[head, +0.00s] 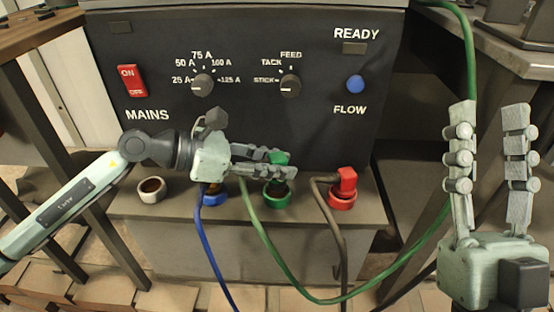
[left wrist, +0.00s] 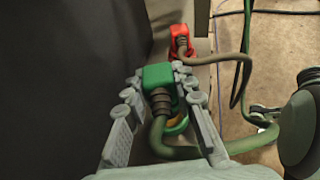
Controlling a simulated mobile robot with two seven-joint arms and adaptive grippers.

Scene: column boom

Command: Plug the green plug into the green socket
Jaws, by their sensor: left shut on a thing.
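The green plug (head: 280,158) is between the fingers of my left gripper (head: 284,163), which is shut on it. It also shows in the left wrist view (left wrist: 158,78), with its green cable bending away to the right. The green socket (head: 277,201) is on the ledge under the plug, its dark opening partly in sight below the fingers. The plug appears to be above the socket; the fingers hide part of the space between them. Part of the socket also shows beneath the plug in the left wrist view (left wrist: 178,125). My right gripper (head: 489,115) is open and empty at the right.
A red plug (head: 345,180) sits in the red socket (head: 342,203) to the right. A blue socket (head: 214,200) and an empty whitish socket (head: 151,190) are to the left. The dark control panel (head: 240,125) rises behind the ledge. The green cable hangs in front of it.

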